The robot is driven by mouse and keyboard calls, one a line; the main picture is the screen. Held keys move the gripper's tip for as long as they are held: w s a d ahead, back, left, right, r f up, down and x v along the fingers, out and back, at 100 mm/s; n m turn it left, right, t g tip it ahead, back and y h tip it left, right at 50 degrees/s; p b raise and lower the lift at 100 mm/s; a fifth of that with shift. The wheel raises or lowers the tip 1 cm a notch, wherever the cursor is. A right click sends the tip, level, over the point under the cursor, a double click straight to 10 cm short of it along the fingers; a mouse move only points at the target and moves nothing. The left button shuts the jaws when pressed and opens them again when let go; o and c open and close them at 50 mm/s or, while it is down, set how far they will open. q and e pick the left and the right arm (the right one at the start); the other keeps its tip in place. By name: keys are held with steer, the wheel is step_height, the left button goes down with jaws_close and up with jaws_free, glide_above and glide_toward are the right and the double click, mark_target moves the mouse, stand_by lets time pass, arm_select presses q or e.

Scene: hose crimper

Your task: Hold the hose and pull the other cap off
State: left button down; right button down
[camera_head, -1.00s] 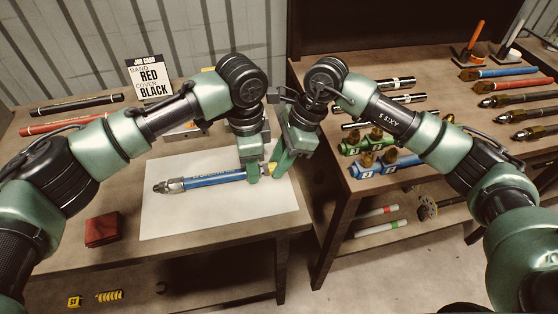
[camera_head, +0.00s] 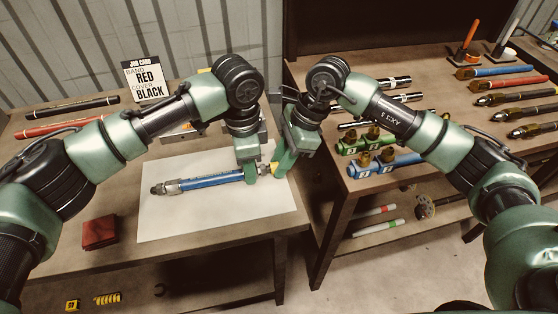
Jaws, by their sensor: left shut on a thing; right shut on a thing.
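The blue hose (camera_head: 212,181) lies along the white sheet (camera_head: 190,218) on the left table. A metal fitting (camera_head: 167,187) is at its left end. My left gripper (camera_head: 250,176) is shut on the hose near its right end. My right gripper (camera_head: 278,170) is shut on a small yellow cap (camera_head: 274,169) at the right end, just beside the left gripper. The fingers hide much of the hose's right end, so I cannot tell whether the cap still touches it.
A job card (camera_head: 146,79) reading band red, cover black stands at the back. A black hose (camera_head: 72,107), a red hose (camera_head: 65,127) and a dark red block (camera_head: 100,232) lie on the left table. The right table (camera_head: 430,112) holds several tools and fittings. A gap separates the tables.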

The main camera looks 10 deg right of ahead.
arm_select(q)
steer(key=shift+a, duration=0.1)
arm_select(e)
steer(key=shift+d, duration=0.45)
arm_select(q)
steer(key=c, duration=1)
jaws_free()
arm_select(e)
steer(key=v, duration=0.5)
steer(key=shift+d+r, duration=0.2)
arm_select(q)
step_height(320, 180, up, 12)
steer(key=shift+f, duration=0.1)
arm_select(e)
steer(key=shift+s, duration=0.1)
